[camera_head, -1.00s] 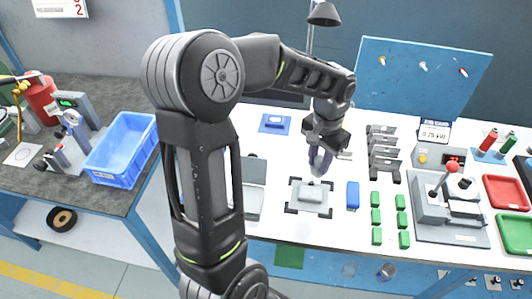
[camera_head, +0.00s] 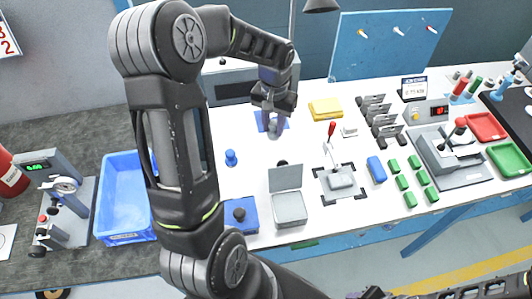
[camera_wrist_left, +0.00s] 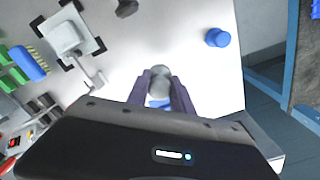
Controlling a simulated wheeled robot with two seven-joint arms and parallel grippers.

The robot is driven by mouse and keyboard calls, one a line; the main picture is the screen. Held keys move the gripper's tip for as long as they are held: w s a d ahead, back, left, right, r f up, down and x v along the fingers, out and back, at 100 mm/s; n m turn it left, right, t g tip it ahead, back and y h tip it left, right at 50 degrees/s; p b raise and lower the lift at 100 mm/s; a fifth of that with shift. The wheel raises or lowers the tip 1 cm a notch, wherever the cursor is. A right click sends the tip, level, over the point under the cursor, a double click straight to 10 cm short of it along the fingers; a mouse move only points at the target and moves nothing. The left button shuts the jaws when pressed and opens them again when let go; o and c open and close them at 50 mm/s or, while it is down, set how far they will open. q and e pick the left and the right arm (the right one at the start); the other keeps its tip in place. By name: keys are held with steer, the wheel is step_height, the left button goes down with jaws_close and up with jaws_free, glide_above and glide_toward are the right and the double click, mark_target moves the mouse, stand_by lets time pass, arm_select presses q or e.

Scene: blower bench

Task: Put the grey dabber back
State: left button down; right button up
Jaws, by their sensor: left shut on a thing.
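My left gripper (camera_head: 274,126) is shut on the grey dabber (camera_wrist_left: 160,80), whose rounded grey end shows between the fingers in the left wrist view. In the head view the gripper hangs over a blue pad (camera_head: 262,122) at the back of the white table. The fingers and the dabber hide part of the pad. I cannot tell whether the dabber touches it. A bit of blue shows just behind the dabber's grey end in the left wrist view.
A yellow block (camera_head: 325,109) lies right of the gripper. A blue knob-shaped piece (camera_head: 231,158) stands to its front left. Nearer are an open grey box (camera_head: 289,208), a blue box with a dark knob (camera_head: 240,213) and a grey block in a corner-marked fixture (camera_head: 341,179).

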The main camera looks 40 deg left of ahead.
mark_target(274, 133)
arm_select(q)
steer(key=shift+w+d, duration=0.15)
steer(key=shift+d, duration=0.1)
step_height(274, 133, down, 6)
steer(key=b, duration=0.4)
steer(key=shift+a+r, duration=0.1)
steer(key=shift+r, duration=0.15)
steer(key=shift+f, duration=0.4)
step_height(274, 133, down, 4)
steer(key=b, duration=0.3)
steer(key=shift+r, duration=0.1)
steer(key=shift+r, duration=0.1)
